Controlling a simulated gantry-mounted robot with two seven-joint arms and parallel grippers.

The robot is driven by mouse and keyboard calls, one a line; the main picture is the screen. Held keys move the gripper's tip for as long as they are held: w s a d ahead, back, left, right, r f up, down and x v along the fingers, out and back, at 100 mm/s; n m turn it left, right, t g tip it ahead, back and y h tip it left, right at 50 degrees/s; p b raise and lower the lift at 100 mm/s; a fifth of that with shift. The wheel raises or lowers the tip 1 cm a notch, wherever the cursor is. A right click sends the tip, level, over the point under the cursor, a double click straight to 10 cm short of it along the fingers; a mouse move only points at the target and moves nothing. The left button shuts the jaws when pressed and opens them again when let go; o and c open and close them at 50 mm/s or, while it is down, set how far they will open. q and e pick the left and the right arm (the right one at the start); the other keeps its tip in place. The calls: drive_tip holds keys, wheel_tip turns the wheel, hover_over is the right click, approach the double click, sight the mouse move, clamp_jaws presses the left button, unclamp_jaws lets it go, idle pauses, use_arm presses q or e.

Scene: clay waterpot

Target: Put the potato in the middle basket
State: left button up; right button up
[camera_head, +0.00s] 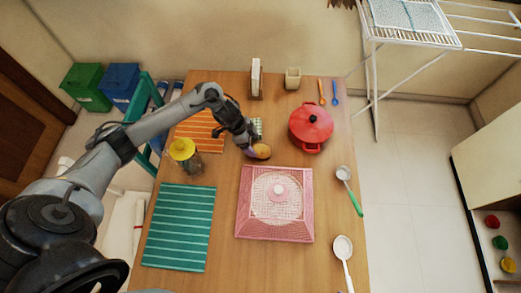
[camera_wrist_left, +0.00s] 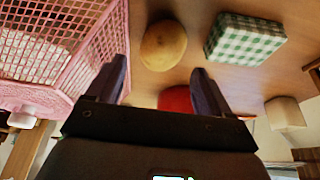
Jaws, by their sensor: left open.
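The potato (camera_head: 262,151), yellow-brown and rounded, lies on the wooden table behind the pink mesh cover. It also shows in the left wrist view (camera_wrist_left: 163,46), just beyond the fingertips. My left gripper (camera_head: 249,149) is open at the potato's left side, with its dark fingers (camera_wrist_left: 158,75) apart and nothing held between them. In the head view the wrist and fingers overlap the potato's left edge, and I cannot tell whether they touch. No row of baskets with a clear middle one is in view. My right gripper is not in view.
A pink mesh cover (camera_head: 245,215) stands in front of the potato. A red pot (camera_head: 311,129) is to its right, and a green-checked box (camera_wrist_left: 246,39) is close by. A yellow-lidded jar (camera_head: 183,150) stands left. Green (camera_head: 86,88) and blue (camera_head: 119,86) bins are beyond the table.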

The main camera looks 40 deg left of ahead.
sight(257, 148)
use_arm(q)
drive_tip(key=shift+b+x, duration=0.7)
drive_tip(key=shift+x, duration=2.6)
drive_tip(key=shift+a, duration=0.15)
drive_tip(key=shift+c, duration=0.2)
drive_tip(key=c, duration=1)
drive_tip(key=shift+r, duration=0.1)
